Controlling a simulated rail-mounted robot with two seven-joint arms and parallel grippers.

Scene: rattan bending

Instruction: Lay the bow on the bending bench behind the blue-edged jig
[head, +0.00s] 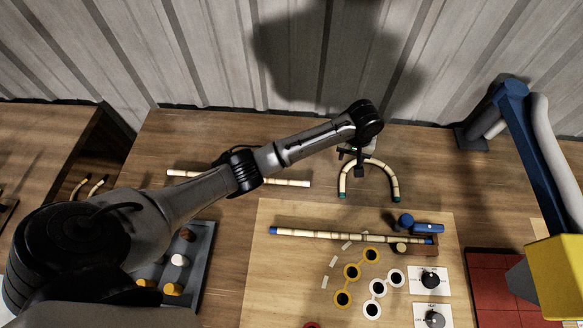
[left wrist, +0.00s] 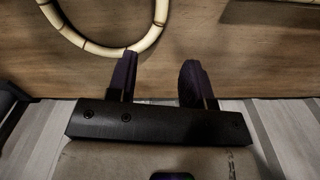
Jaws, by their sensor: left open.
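The bow (head: 394,180), a U-shaped pale rattan piece with dark bands and teal ends, lies on the wooden bench (head: 225,225) behind the pale board. My left gripper (head: 351,154) is at the upper left of the bow's curve. In the left wrist view its two fingers (left wrist: 160,72) are apart with nothing between them. The bow (left wrist: 157,28) shows there at upper left, its curve by the left fingertip; contact is unclear. A straight rattan rod (head: 330,236) with blue ends lies on the board. No jig is clearly recognisable by a blue edge. My right gripper is not in view.
The pale board (head: 270,290) carries yellow and white rings, a blue block (head: 428,228) and dials. Another rod (head: 292,183) lies behind my left arm. A grey tray (head: 203,262) is at left. A blue stand with a yellow block (head: 557,275) is at right. A corrugated wall closes the back.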

